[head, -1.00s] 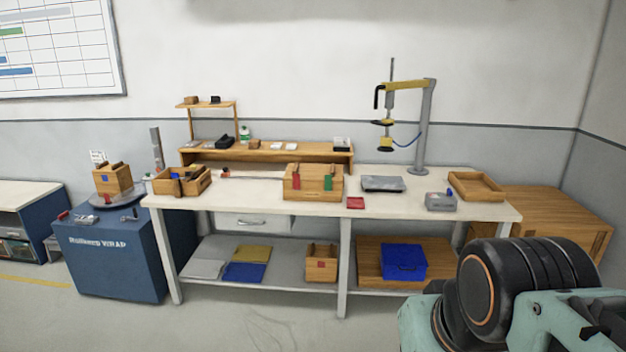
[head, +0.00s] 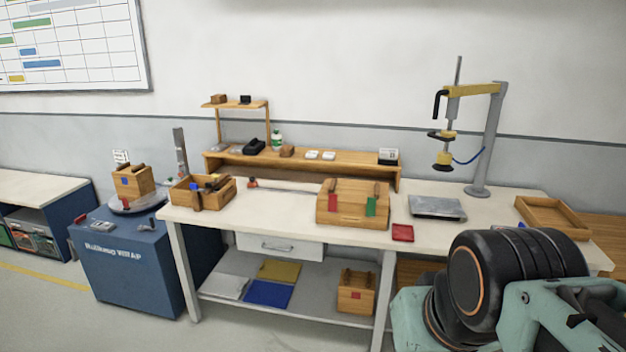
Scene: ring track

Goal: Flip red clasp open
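A wooden box (head: 353,215) stands on the white workbench, right of the middle of the head view. On its front are a red clasp (head: 333,202) at the left and a green clasp (head: 371,206) at the right. Both hang down against the front face; I cannot tell from here how they are latched. A part of my arm, black and pale green, fills the lower right corner. My gripper is outside the picture, so its state does not show.
The white workbench (head: 285,203) carries an open wooden tray (head: 220,196), a red dish (head: 402,233) and a grey plate (head: 437,207). A press arm (head: 490,135) stands at the back right. A blue cabinet (head: 136,270) stands left. Floor in front is clear.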

